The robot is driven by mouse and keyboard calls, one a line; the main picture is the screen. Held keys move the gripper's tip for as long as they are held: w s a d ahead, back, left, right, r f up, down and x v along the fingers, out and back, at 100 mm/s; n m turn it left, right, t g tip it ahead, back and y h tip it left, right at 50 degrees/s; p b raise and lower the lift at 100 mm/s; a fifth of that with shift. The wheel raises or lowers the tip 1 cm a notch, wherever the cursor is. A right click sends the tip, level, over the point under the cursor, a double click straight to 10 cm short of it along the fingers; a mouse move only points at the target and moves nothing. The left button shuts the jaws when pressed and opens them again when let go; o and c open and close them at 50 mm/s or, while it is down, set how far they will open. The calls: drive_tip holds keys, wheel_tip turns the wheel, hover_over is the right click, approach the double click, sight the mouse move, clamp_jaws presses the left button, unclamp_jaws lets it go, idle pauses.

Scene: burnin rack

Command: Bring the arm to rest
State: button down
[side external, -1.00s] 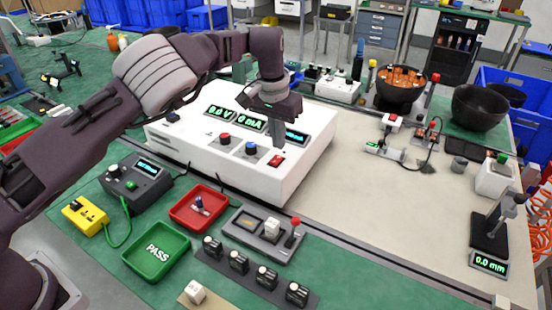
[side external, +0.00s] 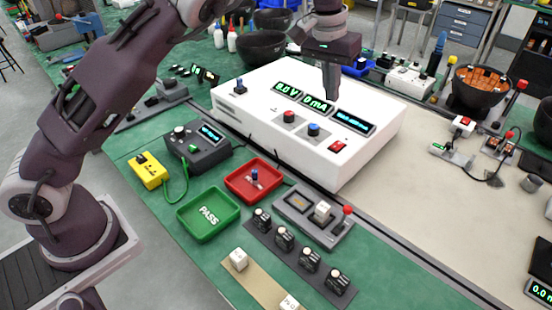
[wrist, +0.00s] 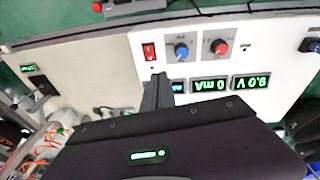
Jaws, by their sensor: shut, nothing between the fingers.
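My gripper (side external: 331,95) is shut and empty, pointing down above the white power supply (side external: 260,115). In the side view its fingertips overlap the area beside the mA display (side external: 316,103); the exact height above the surface is hard to tell. In the wrist view the closed fingers (wrist: 157,92) show in front of the supply panel. The red rocker switch (side external: 338,147), the blue knob (side external: 313,129) and the red knob (side external: 289,117) are clear of the fingers. The displays read about 9.0 V and 0 mA.
A green PASS tray (side external: 208,232) and a red tray (side external: 236,183) holding a small blue-topped part lie in front. A grey fixture (side external: 298,213) has a red-balled lever (side external: 347,210). Several black parts stand in a row. Dark bowls (side external: 262,48) stand behind.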

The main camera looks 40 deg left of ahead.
drive_tip(key=s+a+r+n+t+h, duration=0.1)
drive_tip(key=s+a+r, duration=0.2)
drive_tip(key=s+r, duration=0.4)
drive_tip(key=s+a+r+n+h, duration=0.1)
drive_tip(key=s+a+r, duration=0.25)
drive_tip(key=s, duration=0.55)
drive_tip(key=s+f+m+t+y, duration=0.1)
drive_tip(key=s+f, duration=0.1)
drive_tip(key=s, duration=0.9)
drive_tip(key=s+f+m+t+y, duration=0.1)
drive_tip(key=s+m, duration=0.1)
drive_tip(key=s, duration=0.9)
drive_tip(key=shift+s+f+t+y, duration=0.35)
drive_tip(key=shift+f+t+y, duration=0.05)
